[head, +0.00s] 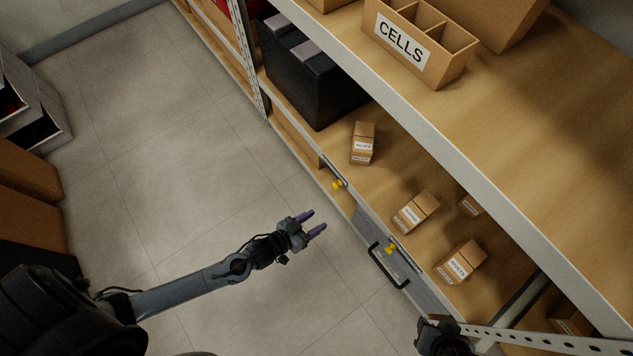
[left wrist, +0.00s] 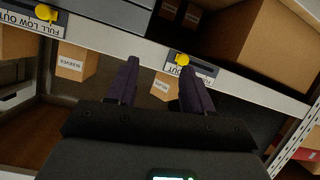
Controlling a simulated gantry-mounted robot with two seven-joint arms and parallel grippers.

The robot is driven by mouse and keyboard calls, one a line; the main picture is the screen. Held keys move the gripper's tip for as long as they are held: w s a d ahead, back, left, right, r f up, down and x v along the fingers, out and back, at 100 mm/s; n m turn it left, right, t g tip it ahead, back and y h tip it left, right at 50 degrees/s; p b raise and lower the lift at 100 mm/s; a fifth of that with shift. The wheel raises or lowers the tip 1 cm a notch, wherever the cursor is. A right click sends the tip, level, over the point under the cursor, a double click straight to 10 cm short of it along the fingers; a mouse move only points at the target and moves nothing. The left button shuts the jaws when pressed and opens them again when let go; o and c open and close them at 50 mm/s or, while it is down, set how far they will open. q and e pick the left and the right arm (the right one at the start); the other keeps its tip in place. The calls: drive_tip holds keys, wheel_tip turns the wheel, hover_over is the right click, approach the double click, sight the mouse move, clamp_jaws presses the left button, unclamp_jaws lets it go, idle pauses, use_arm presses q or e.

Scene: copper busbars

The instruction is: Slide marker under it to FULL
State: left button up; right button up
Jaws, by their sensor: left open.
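Two yellow markers sit on the shelf's front edge in the head view, a farther one (head: 338,184) and a nearer one (head: 391,246). My left gripper (head: 317,221) is open and empty, out over the floor in front of the edge, its fingers pointing at the shelf. In the left wrist view one yellow marker (left wrist: 182,60) is just beyond the tip of the right-hand finger, on a white label strip (left wrist: 203,72) partly hidden by that finger. The other marker (left wrist: 45,12) is at upper left, by a strip reading FULL LOW OUT (left wrist: 33,25). A dark part at the head view's bottom right may be my right gripper; its jaws are unclear.
Small labelled cartons (head: 362,145) stand on the shelf behind the edge, with a black bin (head: 312,85) farther back. A drawer with a dark handle (head: 388,266) is near the nearer marker. The upper shelf holds a CELLS box (head: 415,50).

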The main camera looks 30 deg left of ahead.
use_arm(q)
drive_tip(key=w+a+m+p, duration=0.1)
drive_tip(key=a+m+p, duration=0.1)
drive_tip(key=a, duration=0.3)
use_arm(e)
wheel_tip(320, 180, up, 4)
drive_tip(key=a, duration=0.2)
use_arm(q)
drive_tip(key=b, duration=0.1)
approach(337, 185)
drive_tip(key=f+b+x, duration=0.1)
drive_tip(key=b+x, duration=0.4)
drive_tip(key=x, duration=0.2)
drive_tip(key=shift+a, duration=0.2)
use_arm(e)
wheel_tip(337, 185, down, 7)
drive_tip(key=d, duration=0.1)
drive_tip(key=shift+s, duration=0.2)
use_arm(q)
drive_tip(key=shift+a+f, duration=0.1)
clamp_jaws()
use_arm(e)
drive_tip(key=shift+w, duration=0.1)
